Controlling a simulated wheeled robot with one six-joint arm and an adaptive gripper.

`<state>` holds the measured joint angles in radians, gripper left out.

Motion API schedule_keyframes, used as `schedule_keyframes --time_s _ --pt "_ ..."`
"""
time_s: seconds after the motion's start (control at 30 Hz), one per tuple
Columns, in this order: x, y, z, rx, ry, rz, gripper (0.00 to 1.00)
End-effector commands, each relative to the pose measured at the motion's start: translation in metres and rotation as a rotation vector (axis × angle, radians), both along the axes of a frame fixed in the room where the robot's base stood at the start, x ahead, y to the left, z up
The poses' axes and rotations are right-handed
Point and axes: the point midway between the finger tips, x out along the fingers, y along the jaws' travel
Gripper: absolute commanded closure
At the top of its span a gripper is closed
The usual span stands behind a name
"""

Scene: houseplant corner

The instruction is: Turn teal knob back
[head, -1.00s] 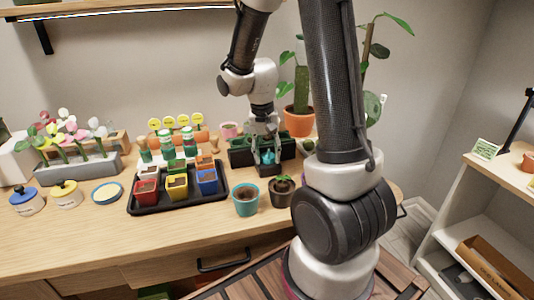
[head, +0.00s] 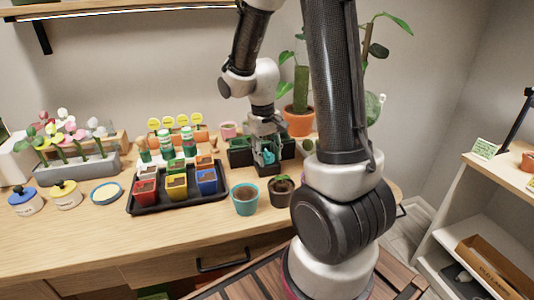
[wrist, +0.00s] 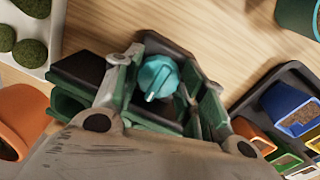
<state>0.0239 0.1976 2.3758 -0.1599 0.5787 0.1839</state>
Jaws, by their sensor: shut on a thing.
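The teal knob (head: 269,157) sits at the dark green planter box (head: 240,152) near the back of the bench. In the wrist view the knob (wrist: 158,77) is round with a raised bar that points toward the lower edge of the picture. My gripper (head: 267,152) reaches down from above, with its fingers at the knob. In the wrist view the fingers of my gripper (wrist: 172,72) stand on either side of the knob, shut on it. The exact contact of the fingertips is hard to see.
A black tray (head: 141,210) with colored pots stands left of my gripper. A teal pot (head: 245,198) and a dark pot with a seedling (head: 282,190) stand in front. A cactus in an orange pot (head: 299,123) is behind.

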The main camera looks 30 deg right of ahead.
Motion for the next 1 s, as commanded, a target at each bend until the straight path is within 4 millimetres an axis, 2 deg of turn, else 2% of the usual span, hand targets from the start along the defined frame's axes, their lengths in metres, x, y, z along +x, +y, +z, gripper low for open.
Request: schedule_keyframes --time_s 0.37,0.4,0.5,0.83,1.0 --pt "0.001 0.000 0.000 0.000 -0.001 0.007 0.83" --pt "0.001 0.000 0.000 0.000 -0.001 0.007 0.54" --pt "0.001 0.000 0.000 0.000 -0.001 0.006 0.37" --pt "0.001 0.000 0.002 0.000 -0.002 0.005 0.37" --pt "0.002 0.002 0.022 0.000 -0.007 0.005 0.37"
